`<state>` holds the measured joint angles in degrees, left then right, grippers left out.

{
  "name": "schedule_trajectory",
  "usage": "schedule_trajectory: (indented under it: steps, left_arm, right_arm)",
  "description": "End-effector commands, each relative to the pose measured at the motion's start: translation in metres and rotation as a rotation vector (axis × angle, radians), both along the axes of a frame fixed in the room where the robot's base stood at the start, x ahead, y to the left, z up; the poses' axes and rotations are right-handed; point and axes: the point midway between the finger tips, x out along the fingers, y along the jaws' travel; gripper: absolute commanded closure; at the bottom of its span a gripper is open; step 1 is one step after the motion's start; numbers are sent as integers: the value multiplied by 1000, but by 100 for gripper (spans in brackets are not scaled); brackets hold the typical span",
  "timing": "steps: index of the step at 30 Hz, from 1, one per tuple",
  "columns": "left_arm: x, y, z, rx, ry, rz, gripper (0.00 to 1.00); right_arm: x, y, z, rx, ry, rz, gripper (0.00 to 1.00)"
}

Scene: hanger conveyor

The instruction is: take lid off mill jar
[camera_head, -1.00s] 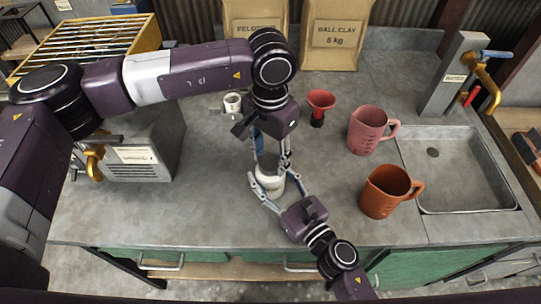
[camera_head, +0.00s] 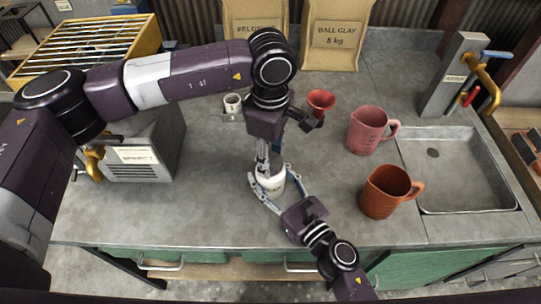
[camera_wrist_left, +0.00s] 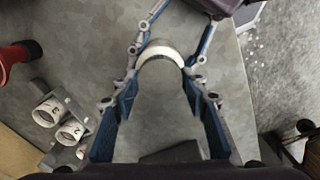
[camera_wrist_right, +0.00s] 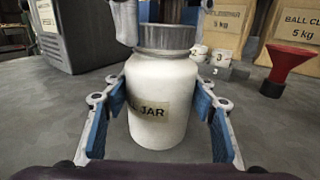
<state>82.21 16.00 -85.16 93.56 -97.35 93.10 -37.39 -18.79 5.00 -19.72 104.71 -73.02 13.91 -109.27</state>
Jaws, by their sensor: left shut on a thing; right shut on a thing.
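The mill jar (camera_wrist_right: 160,95) is a white, upright jar on the counter, with a label of which "JAR" is readable. In the head view the jar (camera_head: 272,187) is partly hidden by my grippers. My left gripper (camera_head: 268,166) points down from above and is shut on the lid. My right gripper (camera_wrist_right: 160,90) comes from the front edge and is shut around the jar's body, a finger on each side.
A red funnel (camera_head: 320,102), a pink jug (camera_head: 368,130) and a brown jug (camera_head: 387,192) stand to the right, before the sink (camera_head: 460,165). Small white cups (camera_head: 233,103) stand behind. Clay bags (camera_head: 335,35) line the back. A grey machine (camera_head: 145,150) is at left.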

Motion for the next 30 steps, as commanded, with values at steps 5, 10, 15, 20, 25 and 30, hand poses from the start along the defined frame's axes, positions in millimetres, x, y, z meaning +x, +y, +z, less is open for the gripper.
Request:
schedule_trajectory:
  steps: [5, 10, 15, 20, 25, 30]
  left_arm:
    - [1, 0, 0, 1, -1, 329, 88]
    - [0, 0, 1, 1, -1, 648, 88]
    - [1, 0, 1, 2, -1, 967, 88]
    - [1, -1, 1, 0, -1, 1269, 88]
    - [1, -1, 1, 0, 0, 1588, 88]
    - [1, -1, 2, 0, 0, 1909, 88]
  right_arm:
    - [0, 0, 1, 0, -2, -1, 100]
    - [0, 0, 1, 0, -2, 0, 100]
    - [0, 0, 1, 0, -2, 0, 100]
    - [0, 0, 1, 0, -2, 0, 100]
    - [0, 0, 1, 0, -2, 0, 100]
    - [0, 0, 1, 0, -2, 1, 100]
